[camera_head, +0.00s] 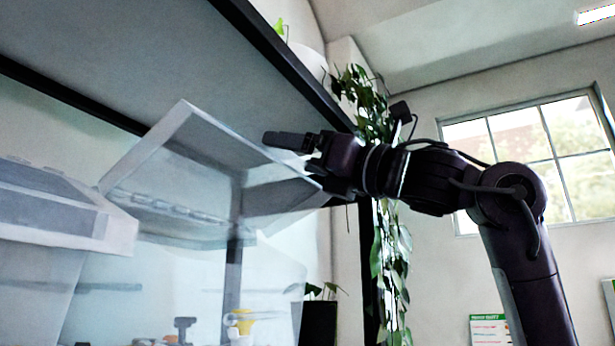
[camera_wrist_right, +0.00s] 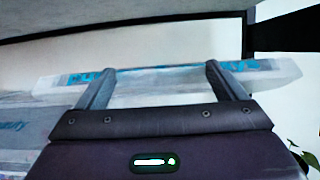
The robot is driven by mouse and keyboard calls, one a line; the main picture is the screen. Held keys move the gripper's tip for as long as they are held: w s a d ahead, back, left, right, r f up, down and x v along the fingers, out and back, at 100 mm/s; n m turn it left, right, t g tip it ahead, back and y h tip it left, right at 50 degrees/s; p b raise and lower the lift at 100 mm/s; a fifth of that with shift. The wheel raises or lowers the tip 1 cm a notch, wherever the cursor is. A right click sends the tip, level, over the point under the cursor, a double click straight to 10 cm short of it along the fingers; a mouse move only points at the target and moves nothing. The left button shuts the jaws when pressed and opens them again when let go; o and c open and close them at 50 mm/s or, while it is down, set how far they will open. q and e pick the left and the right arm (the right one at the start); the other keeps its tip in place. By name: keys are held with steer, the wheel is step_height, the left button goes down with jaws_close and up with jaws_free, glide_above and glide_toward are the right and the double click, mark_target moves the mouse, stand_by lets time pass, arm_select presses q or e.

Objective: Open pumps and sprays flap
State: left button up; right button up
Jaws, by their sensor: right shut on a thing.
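The pumps and sprays flap (camera_head: 190,140) is a clear panel with a pale frame. In the head view it is tilted up at the front of a see-through bin (camera_head: 190,285). In the wrist view its pale edge (camera_wrist_right: 165,90) carries blue lettering, partly hidden by my fingers. My right gripper (camera_head: 292,155) is at the flap's right end, shut on it; one dark finger shows above the panel. In the wrist view my right gripper's two fingers (camera_wrist_right: 162,84) reach onto the edge. My left gripper is in neither view.
A neighbouring bin with a pale lid (camera_head: 60,215) stands at the left. A dark-edged shelf (camera_head: 280,60) hangs close above the flap. A trailing plant (camera_head: 390,240) hangs behind my right forearm. Small yellow and grey items (camera_head: 240,322) show through the bin.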

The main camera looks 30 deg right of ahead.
steer(key=r, duration=0.1)
steer(key=r+g, duration=0.1)
steer(key=shift+w+a+r+h, duration=0.25)
steer(key=shift+w+r+h, duration=0.05)
steer(key=shift+h, duration=0.1)
stand_by(0.3)
